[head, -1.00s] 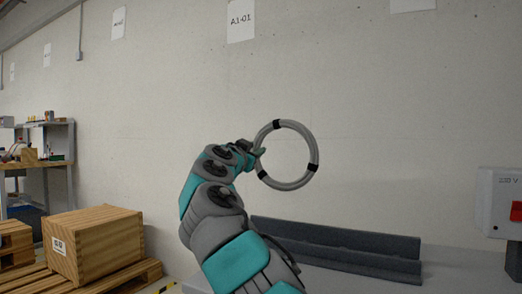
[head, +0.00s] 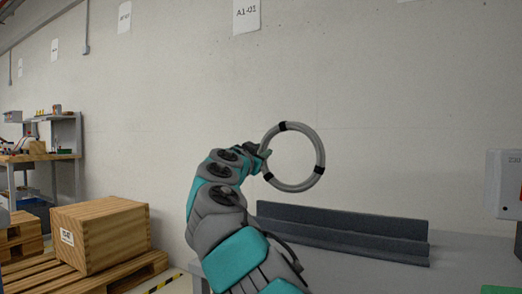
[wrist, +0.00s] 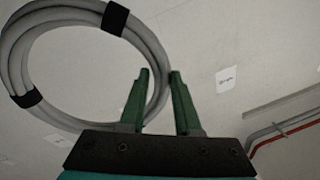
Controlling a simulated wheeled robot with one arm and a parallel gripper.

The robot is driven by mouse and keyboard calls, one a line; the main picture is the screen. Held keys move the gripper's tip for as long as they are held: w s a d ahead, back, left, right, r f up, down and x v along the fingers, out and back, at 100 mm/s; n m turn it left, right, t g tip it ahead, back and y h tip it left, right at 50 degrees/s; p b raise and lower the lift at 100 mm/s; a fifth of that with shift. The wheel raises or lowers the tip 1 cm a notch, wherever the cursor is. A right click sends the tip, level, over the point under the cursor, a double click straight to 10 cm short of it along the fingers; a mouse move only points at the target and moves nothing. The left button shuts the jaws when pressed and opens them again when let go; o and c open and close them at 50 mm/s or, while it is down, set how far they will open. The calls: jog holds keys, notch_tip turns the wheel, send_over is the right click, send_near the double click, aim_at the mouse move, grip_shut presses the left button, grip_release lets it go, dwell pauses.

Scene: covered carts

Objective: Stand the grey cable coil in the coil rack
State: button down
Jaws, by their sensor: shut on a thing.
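The grey cable coil (head: 317,146) is a ring with several black bands. My gripper (head: 263,153) is shut on its left side and holds it upright in the air, above and behind my arm's bend in the head view. In the wrist view the coil (wrist: 63,23) fills the upper left, and its strands pass by the green fingers of my gripper (wrist: 159,80). The coil rack (head: 340,233) appears to be the long dark grey grooved piece on the grey table, below the coil and apart from it. My arm hides part of its left end.
The grey table (head: 460,258) has bare room right of the rack. A grey box (head: 506,180) is at the right edge, with a green thing (head: 500,289) below it. A wooden crate (head: 100,235) on a pallet (head: 120,277) stands at left. A wall is behind.

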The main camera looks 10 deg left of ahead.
jog(key=shift+f+b, duration=3.6)
jog(key=shift+f, duration=0.9)
jog(key=c, duration=0.5)
grip_release()
jog(key=shift+s, duration=0.1)
jog(key=b+v, duration=0.1)
jog(key=v, duration=0.6)
jog(key=shift+s+a+f+b, duration=0.15)
jog(key=shift+s+b, duration=0.2)
jog(key=shift+s, duration=0.1)
